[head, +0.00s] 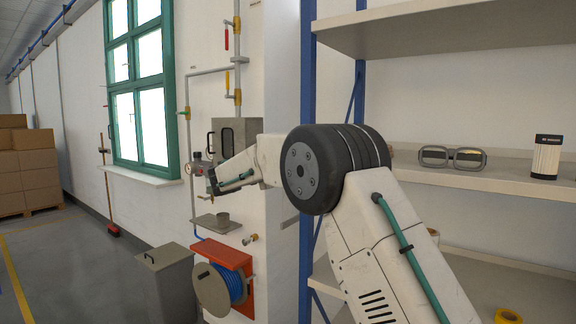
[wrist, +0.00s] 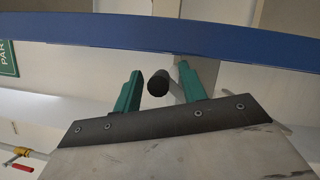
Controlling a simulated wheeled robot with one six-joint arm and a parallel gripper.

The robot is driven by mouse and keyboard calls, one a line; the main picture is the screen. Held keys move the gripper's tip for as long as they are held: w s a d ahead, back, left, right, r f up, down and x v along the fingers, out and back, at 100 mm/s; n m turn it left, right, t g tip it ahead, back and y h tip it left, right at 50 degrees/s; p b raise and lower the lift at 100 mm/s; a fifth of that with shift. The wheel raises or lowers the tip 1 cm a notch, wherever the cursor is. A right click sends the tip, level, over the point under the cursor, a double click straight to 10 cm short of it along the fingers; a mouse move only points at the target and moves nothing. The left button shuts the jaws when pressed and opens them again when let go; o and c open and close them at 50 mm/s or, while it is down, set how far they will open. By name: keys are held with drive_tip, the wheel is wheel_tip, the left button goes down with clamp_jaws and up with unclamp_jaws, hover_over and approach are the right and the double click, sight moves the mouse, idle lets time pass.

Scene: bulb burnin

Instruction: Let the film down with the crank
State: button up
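My gripper (wrist: 159,76) is open in the wrist view, its two teal fingers apart. A dark round knob on a grey stem (wrist: 158,83) shows between them, with a gap to each finger; it looks like a crank handle, but I cannot be sure. The stem runs right, partly behind the right finger. In the head view my gripper (head: 218,184) is small, in front of the wall left of my arm's large black joint. I cannot make out the crank there, and I cannot identify the film in either view.
A blue beam (wrist: 100,32) crosses the wrist view beyond the fingertips. In the head view, a blue shelf post (head: 307,90) and shelves with goggles (head: 452,157) stand right. Left are pipes (head: 237,60), an orange hose reel (head: 222,258), a grey bin (head: 165,280) and a green-framed window (head: 172,85).

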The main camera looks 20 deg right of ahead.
drive_tip(key=v, duration=0.7)
drive_tip(key=shift+a, duration=0.4)
drive_tip(key=shift+s, duration=0.1)
